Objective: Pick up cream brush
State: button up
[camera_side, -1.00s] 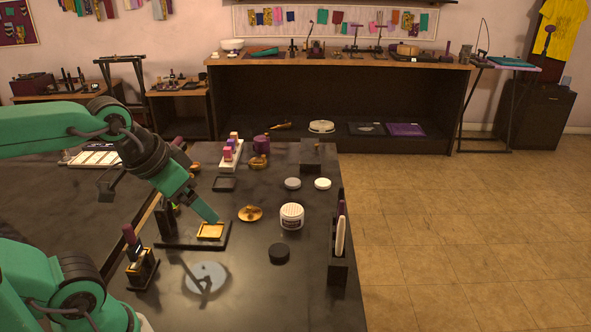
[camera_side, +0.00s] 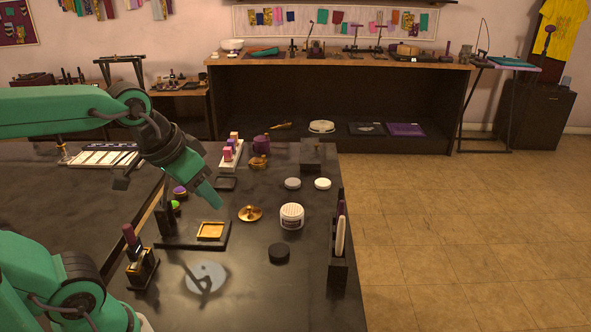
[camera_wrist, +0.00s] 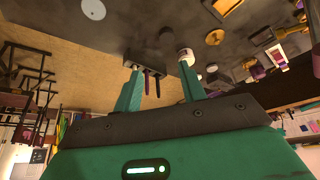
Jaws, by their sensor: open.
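The cream brush (camera_side: 341,236) appears to be the pale, upright, narrow piece in the black holder (camera_side: 339,270) at the table's right edge. A purple-topped piece (camera_side: 341,207) stands just behind it. My gripper (camera_side: 217,205) is above the table, left of the holder and well apart from it, near the gold dish. In the wrist view my gripper (camera_wrist: 161,82) is open with nothing between its fingers. The holder (camera_wrist: 145,61) shows beyond the fingertips with two dark purple pieces; I cannot tell the cream brush there.
A white jar (camera_side: 291,216) stands between my gripper and the holder. A gold dish (camera_side: 250,214), a black puck (camera_side: 279,253), a round mirror (camera_side: 206,277) and a black stand with a gold tray (camera_side: 211,231) are nearby. Two small discs lie farther back.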

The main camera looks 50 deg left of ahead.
jog(key=w+d+r+n+g, duration=0.1)
jog(key=w+d+g, duration=0.1)
jog(key=w, duration=0.5)
jog(key=n+g, duration=0.2)
jog(key=n, duration=0.1)
send_near(343, 216)
jog(key=s+a+f, duration=0.2)
jog(key=s+a, duration=0.2)
jog(key=shift+g, duration=0.5)
jog(key=w+d+f, duration=0.2)
jog(key=w+f, duration=0.1)
jog(key=w+d+f, duration=0.1)
jog(key=f, duration=0.1)
jog(key=shift+w+d, duration=0.25)
jog(key=shift+d, duration=0.05)
jog(key=shift+w+d+f+n, duration=0.2)
jog(key=shift+w+f+n, duration=0.05)
jog(key=shift+n, duration=0.05)
jog(key=shift+f, duration=1.3)
jog(key=shift+s+f, duration=0.1)
jog(key=shift+f, duration=2.5)
